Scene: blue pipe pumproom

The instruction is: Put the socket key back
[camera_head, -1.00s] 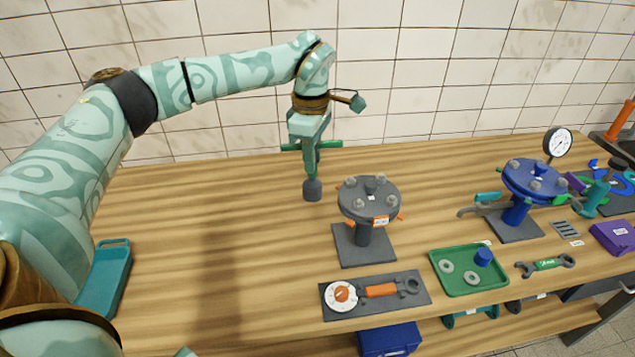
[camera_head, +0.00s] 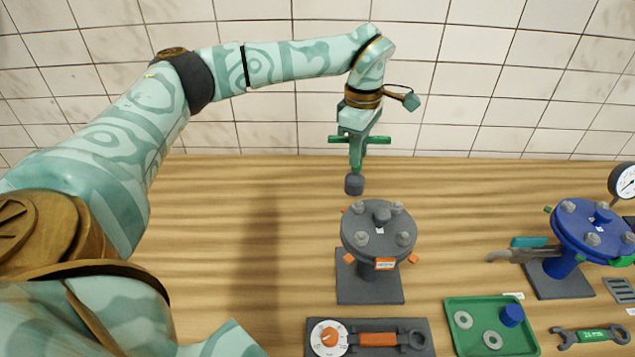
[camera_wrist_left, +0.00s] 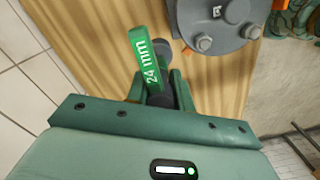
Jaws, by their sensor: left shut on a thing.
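The socket key has a green T-handle marked 24 mm and a grey socket end (camera_head: 354,184) that points down in the head view. My left gripper (camera_head: 357,140) is shut on the key just under its crossbar and holds it upright above the bench, behind the grey flange. In the left wrist view the green handle (camera_wrist_left: 148,62) sticks out past the fingers (camera_wrist_left: 165,88), its label readable. The socket end is apart from the grey flange (camera_head: 379,228), which carries several bolts on a square base. My right gripper is not in view.
A grey mat (camera_head: 320,324) with a dial and an orange-handled wrench lies at the front. A green tray (camera_head: 462,343) holds washers and a blue cap. A blue flange (camera_head: 562,268) stands right, with a pipe wrench beside it. The wooden bench left of the grey flange is clear.

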